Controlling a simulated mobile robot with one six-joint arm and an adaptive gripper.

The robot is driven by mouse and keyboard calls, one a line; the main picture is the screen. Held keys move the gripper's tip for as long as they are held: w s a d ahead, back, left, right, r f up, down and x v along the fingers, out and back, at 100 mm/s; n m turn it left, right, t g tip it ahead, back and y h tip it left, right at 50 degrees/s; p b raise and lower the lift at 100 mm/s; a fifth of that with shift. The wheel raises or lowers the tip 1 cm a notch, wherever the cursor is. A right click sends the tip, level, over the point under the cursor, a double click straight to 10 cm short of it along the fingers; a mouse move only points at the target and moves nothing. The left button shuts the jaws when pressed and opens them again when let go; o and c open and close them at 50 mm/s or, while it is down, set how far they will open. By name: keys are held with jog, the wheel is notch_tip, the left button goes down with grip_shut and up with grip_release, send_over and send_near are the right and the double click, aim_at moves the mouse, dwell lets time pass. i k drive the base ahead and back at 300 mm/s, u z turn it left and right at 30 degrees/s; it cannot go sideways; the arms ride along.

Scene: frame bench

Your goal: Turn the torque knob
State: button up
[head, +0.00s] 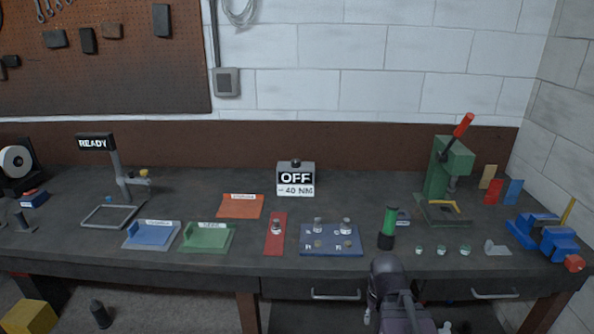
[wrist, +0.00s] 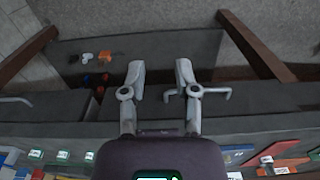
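A small grey box (head: 296,180) stands at the back middle of the bench, with a display reading "OFF" and a label reading about "40 NM". A dark round knob (head: 295,163) sits on its top; I take this to be the torque knob. My gripper (wrist: 160,76) is open and empty in the wrist view, its two grey fingers apart over the bench front and floor. In the head view my arm is at the bottom, right of centre, in front of the bench edge and well away from the box. The knob does not show in the wrist view.
A blue plate (head: 331,252) with several metal parts and a red strip (head: 268,245) lie in front of the box. A green-handled tool (head: 388,228) stands upright to the right. A green press (head: 446,170) and blue vise (head: 546,240) are farther right. Bench around the box is clear.

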aim_at(295, 162)
jog(key=k, duration=1.3)
jog(key=z, duration=0.25)
jog(key=i, duration=1.9)
jog(key=u, duration=0.35)
